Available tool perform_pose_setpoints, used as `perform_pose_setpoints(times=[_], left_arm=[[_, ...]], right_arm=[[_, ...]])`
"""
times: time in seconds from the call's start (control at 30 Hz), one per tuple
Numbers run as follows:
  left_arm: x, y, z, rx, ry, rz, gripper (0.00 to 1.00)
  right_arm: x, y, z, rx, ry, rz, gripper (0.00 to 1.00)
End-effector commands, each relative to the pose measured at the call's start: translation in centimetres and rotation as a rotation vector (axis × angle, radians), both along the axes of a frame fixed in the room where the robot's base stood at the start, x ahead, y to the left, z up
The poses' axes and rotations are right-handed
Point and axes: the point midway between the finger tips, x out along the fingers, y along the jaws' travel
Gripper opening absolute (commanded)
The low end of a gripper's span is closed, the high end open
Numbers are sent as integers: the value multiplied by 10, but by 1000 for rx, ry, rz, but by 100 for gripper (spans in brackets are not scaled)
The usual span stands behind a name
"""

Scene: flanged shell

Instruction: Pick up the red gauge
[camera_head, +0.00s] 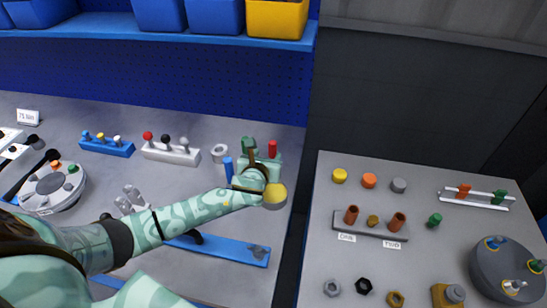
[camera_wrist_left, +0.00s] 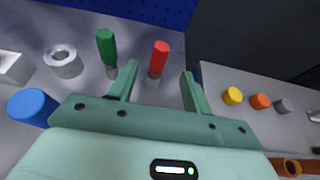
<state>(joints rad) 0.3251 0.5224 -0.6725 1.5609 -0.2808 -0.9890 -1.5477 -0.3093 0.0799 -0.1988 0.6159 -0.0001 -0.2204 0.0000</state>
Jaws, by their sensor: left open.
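The red gauge (camera_head: 272,148) stands upright near the right edge of the left bench, with a red grip on a grey lower part. It also shows in the left wrist view (camera_wrist_left: 160,58), framed between my two fingers. My left gripper (camera_head: 262,161) is open, its fingers either side of the gauge in the wrist view. I cannot tell whether the fingers reach around it; no contact shows. A green gauge (camera_wrist_left: 107,46) stands just left of the red one, outside the fingers. My right gripper is not in view.
A blue cylinder (camera_head: 228,169) and a grey ring (camera_head: 219,153) stand left of the gripper. A white block with knobs (camera_head: 171,153) is farther left. A blue shelf (camera_head: 160,32) with bins hangs behind. A second bench (camera_head: 430,180) with parts lies right, across a gap.

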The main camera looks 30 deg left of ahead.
Motion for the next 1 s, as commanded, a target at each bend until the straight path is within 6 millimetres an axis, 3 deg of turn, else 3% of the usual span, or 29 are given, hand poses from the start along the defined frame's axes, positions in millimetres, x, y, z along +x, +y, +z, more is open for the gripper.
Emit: perform_pose_setpoints(times=[0.1, 0.33, 0.6, 0.87, 0.9, 1.0], left_arm=[[21, 5, -13, -2, 1, 2, 49], [39, 10, -18, -4, 1, 2, 49], [76, 18, -35, -5, 1, 2, 49], [81, 20, -33, -4, 1, 1, 49], [81, 20, -33, -4, 1, 1, 46], [81, 20, -33, -4, 1, 1, 18]], right_arm=[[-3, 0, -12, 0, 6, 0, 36], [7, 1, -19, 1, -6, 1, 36], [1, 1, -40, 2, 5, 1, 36], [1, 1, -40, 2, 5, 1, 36], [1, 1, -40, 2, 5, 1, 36], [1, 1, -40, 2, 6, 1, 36]])
